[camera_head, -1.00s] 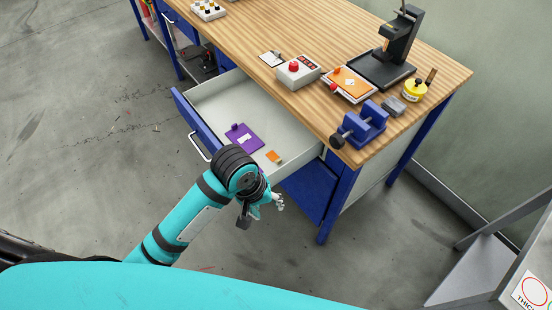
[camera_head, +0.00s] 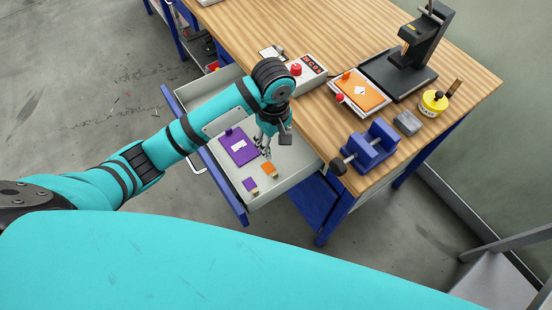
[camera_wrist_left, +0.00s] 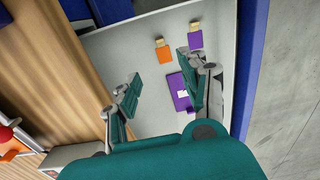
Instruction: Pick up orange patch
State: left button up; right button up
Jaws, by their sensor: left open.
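The small orange patch (camera_head: 267,168) lies on the floor of the open drawer, with a tan block at its edge. It also shows in the left wrist view (camera_wrist_left: 164,55), beyond and between my fingers. My left gripper (camera_head: 264,152) is open and empty above the drawer, just behind the orange patch in the head view. In the left wrist view its two teal fingers (camera_wrist_left: 160,90) stand well apart. A small purple patch (camera_head: 249,184) with a similar tan block lies beside the orange one. My right gripper is not in view.
A larger purple plate (camera_head: 238,147) lies in the drawer (camera_head: 292,182). On the wooden bench (camera_head: 335,105) stand a control box with a red button (camera_head: 303,73), an orange plate on a tray (camera_head: 358,95), a blue vise (camera_head: 372,146), a yellow pot (camera_head: 434,101) and a black press (camera_head: 405,65).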

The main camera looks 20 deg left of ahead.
pick_arm(q)
send_over(274, 174)
notch_tip(274, 174, down, 7)
jog(key=f, duration=0.3)
jog(key=shift+s, duration=0.2)
jog(key=shift+f, duration=0.8)
jog(key=f, duration=0.3)
jog(key=shift+w+f+p, duration=0.3)
jog(key=shift+f, duration=0.5)
jog(key=c, duration=0.8)
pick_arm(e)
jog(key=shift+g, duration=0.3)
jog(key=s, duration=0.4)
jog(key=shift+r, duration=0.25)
